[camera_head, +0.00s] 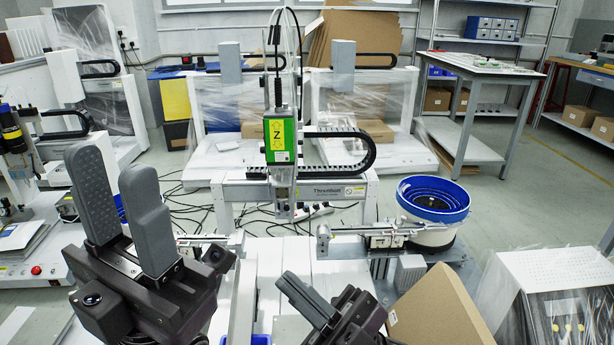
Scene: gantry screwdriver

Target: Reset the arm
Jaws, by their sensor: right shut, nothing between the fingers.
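My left gripper (111,172) stands in the left foreground with its two grey fingers pointing up. The fingers are a little apart, and I see nothing between them. My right gripper (287,282) is low in the middle foreground, with its grey fingers shut together and empty, pointing up and to the left. It is partly cut off by the bottom edge. The gantry screwdriver (280,135), with a green block marked Z, stands beyond both grippers. Neither gripper appears to touch it.
A blue-rimmed bowl feeder (433,196) stands right of the gantry. A cardboard box (440,310) is close to the right of my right gripper. A white perforated panel unit (555,285) is at far right. Another machine (20,150) stands at left.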

